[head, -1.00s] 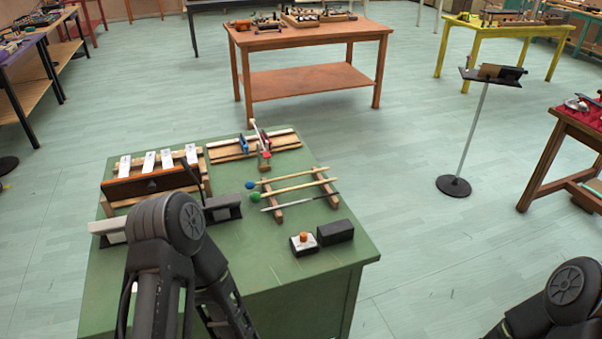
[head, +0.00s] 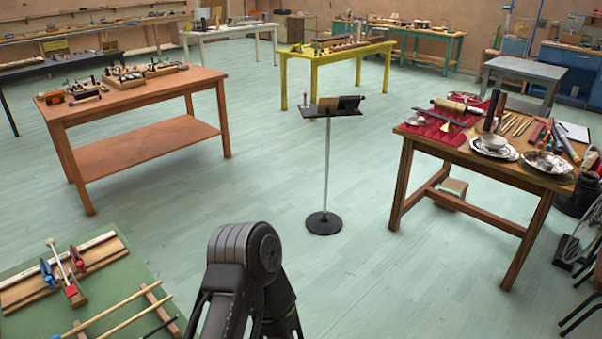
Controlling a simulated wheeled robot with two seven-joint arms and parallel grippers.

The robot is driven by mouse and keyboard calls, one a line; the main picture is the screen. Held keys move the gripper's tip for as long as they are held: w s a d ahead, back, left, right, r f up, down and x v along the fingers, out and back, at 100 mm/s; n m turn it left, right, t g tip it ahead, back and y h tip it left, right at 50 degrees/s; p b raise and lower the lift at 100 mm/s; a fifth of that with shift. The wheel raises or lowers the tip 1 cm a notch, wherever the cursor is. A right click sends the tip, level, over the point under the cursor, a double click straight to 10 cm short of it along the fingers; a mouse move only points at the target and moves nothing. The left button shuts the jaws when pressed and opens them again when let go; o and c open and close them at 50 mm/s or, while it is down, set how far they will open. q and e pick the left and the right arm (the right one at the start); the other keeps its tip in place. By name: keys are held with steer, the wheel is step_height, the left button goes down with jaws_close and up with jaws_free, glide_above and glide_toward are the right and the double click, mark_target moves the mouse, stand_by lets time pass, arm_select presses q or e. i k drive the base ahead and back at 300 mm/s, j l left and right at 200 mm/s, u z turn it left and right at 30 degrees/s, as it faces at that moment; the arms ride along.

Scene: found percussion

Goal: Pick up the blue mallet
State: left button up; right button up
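The green table (head: 135,275) is at the lower left of the head view, cut off by the frame edges. On it, the wooden shaft of the blue mallet (head: 112,310) rests across a wooden rack (head: 158,300). Neither gripper shows. Only an upper part of one of my arms is in view at the bottom, right of the green table.
A wooden board with blue and red clamps (head: 65,270) lies on the green table. A music stand (head: 326,165) stands mid-floor. A brown table (head: 135,105) is at left, and a table crowded with bowls and tools (head: 460,150) at right. Open floor lies between them.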

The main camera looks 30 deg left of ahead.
mark_target(137, 295)
steer(key=i+l, duration=0.1)
steer(key=i, duration=0.8)
steer(key=i+u, duration=0.25)
steer(key=u, duration=0.15)
steer(key=i+u, duration=0.2)
steer(key=u, duration=0.2)
steer(key=i+l+u, duration=0.15)
steer(key=u, duration=0.25)
steer(key=i+l+u, duration=0.2)
steer(key=u, duration=0.15)
steer(key=i+l+u, duration=0.1)
steer(key=u, duration=0.35)
steer(key=i+l+u, duration=0.2)
steer(key=u, duration=0.2)
steer(key=i+l+u, duration=0.2)
steer(key=u, duration=0.25)
steer(key=i+l+u, duration=0.1)
steer(key=l+u, duration=0.2)
steer(key=u, duration=0.15)
steer(key=l+u, duration=0.4)
steer(key=i+l+u, duration=0.1)
steer(key=u, duration=0.35)
steer(key=l, duration=0.1)
